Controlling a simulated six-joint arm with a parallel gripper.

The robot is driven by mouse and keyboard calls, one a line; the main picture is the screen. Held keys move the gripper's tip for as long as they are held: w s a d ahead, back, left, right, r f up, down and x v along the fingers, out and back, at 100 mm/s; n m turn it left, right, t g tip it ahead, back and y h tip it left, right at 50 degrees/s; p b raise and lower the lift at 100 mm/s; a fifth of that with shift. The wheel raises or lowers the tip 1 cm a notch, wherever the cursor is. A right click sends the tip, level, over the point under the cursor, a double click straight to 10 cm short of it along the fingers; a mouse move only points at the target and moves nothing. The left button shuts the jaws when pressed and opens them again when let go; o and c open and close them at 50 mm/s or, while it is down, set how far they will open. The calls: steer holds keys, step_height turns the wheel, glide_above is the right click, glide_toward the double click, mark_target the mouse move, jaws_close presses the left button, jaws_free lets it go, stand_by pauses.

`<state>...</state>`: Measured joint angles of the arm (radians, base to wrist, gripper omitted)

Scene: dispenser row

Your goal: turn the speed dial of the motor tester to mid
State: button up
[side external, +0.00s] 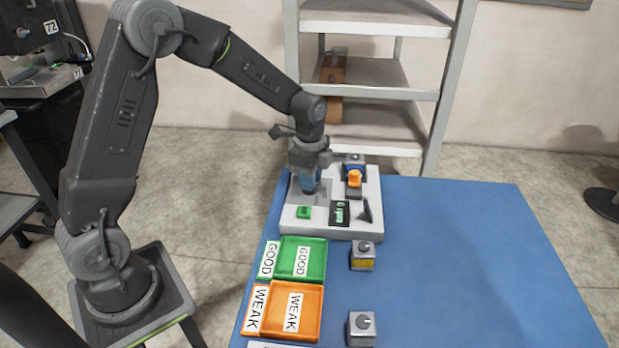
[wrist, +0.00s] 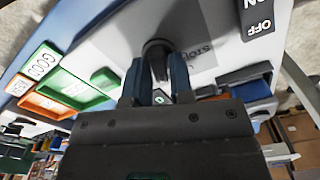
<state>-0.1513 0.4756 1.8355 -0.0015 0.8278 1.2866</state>
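The motor tester (side external: 318,231) is a pale base at the far end of the blue table. My gripper (side external: 310,188) points down over its back left part and hides what lies under it in the side view. In the wrist view the dark, round speed dial (wrist: 158,46) stands on the tester's panel. The two blue fingers of my gripper (wrist: 157,72) are apart, one on each side of the dial. I cannot tell whether they touch it. The dial's pointer and scale marks are not readable; grey lettering shows beside it.
The tester carries a green button (side external: 304,212), a small display (side external: 340,212), an orange part (side external: 354,178) and a dark upright piece (side external: 368,210). In front are a green GOOD tray (side external: 321,262), an orange WEAK tray (side external: 318,317) and two small boxes with knobs (side external: 362,262). The table's right side is clear.

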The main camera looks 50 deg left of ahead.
steer(key=o, duration=0.3)
steer(key=shift+r, duration=6.85)
steer(key=s+d+r+n+t, duration=0.1)
steer(key=s+d+n+t, duration=0.1)
steer(key=s+n, duration=0.2)
steer(key=s+d+r+n+t, duration=0.1)
steer(key=s+n, duration=0.3)
steer(key=s, duration=0.7)
steer(key=s+d+r+n+t, duration=0.1)
steer(key=s+d+n+t, duration=0.1)
steer(key=s+n, duration=0.3)
steer(key=shift+s+d+t, duration=0.15)
steer(key=shift+s+d, duration=0.25)
steer(key=shift+s, duration=0.3)
steer(key=shift+s+d+t, duration=0.15)
steer(key=shift+s+d, duration=0.2)
steer(key=shift+s, duration=0.3)
